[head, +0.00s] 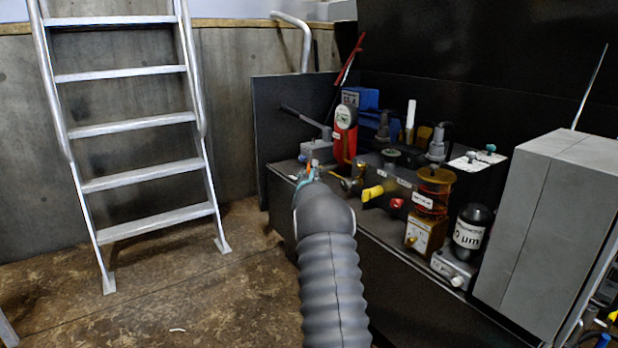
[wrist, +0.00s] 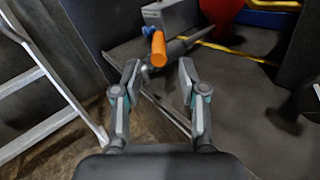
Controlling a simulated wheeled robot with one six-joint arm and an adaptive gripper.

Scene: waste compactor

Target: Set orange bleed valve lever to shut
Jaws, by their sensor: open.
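The orange lever (wrist: 158,48) shows in the wrist view, just ahead of my gripper, its rounded end pointing toward the camera. It lies roughly in line with the gap between the fingers, near the fingertips. My gripper (wrist: 158,72) is open, one finger on each side of that gap, with nothing held. I cannot tell whether either finger touches the lever. In the head view my gripper (head: 309,174) is at the left end of the equipment bench, small and partly hidden by my arm. The lever cannot be made out clearly there.
A red unit (head: 344,135) stands just behind my gripper on the bench (head: 400,235). A yellow handle (head: 372,193) and a red knob (head: 397,203) are to its right. A metal ladder (head: 135,130) stands left, with open floor between. A grey cabinet (head: 555,230) is far right.

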